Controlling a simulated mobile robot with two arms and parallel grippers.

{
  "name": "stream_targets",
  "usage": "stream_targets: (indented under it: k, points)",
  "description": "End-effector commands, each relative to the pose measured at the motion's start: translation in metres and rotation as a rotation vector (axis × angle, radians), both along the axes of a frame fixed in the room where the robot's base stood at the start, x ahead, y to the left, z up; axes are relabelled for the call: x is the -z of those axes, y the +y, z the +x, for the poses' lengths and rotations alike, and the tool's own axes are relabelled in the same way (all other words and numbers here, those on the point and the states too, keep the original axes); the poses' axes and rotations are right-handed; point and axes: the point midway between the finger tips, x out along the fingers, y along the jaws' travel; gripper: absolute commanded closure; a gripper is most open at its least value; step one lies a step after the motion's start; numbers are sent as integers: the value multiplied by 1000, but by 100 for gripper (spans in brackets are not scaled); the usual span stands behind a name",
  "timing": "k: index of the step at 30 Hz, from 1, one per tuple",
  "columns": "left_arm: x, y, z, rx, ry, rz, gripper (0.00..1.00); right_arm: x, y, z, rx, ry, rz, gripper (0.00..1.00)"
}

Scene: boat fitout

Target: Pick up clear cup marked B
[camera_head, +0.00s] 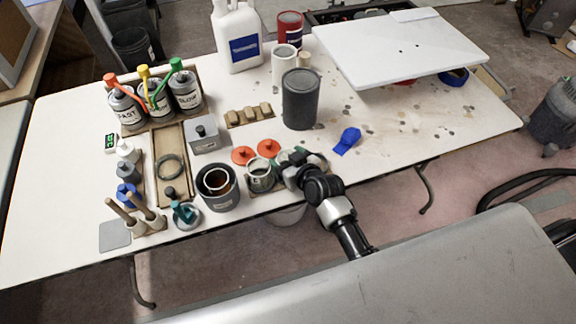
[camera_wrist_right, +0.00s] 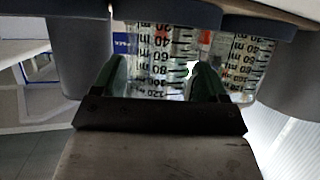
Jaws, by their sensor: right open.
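A clear cup (camera_head: 260,180) stands near the table's front edge, just left of my right gripper (camera_head: 290,160). The gripper hides part of the area beside it. In the right wrist view, where the printing appears upside down, two clear cups with black graduation marks show side by side: a left one (camera_wrist_right: 155,62) and a right one (camera_wrist_right: 240,68). I cannot read a letter B on either. The green fingertips of my right gripper (camera_wrist_right: 160,75) are apart, in front of the left cup, with one finger near the gap between the cups. Nothing is seen gripped. My left gripper is out of view.
Orange-red lids (camera_head: 268,147) lie behind the clear cup. A dark grey pot (camera_head: 218,198) stands to its left, and a large dark can (camera_head: 300,102) stands behind the gripper. A blue object (camera_head: 348,140) lies to the right, where the table is fairly clear.

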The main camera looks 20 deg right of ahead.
Motion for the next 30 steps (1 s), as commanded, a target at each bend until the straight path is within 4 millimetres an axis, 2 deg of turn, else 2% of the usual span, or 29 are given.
stream_targets:
  k: [6,13,23,26,30]
  points:
    - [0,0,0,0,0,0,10,1,0,0,0,1,0,27]
    - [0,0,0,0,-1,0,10,0,0,0,0,1,0,62]
    - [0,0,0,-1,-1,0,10,-3,0,0,0,-1,0,62]
    - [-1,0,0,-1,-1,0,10,-11,0,0,-1,-2,1,62]
    - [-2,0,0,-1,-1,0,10,-32,0,1,0,-4,0,62]
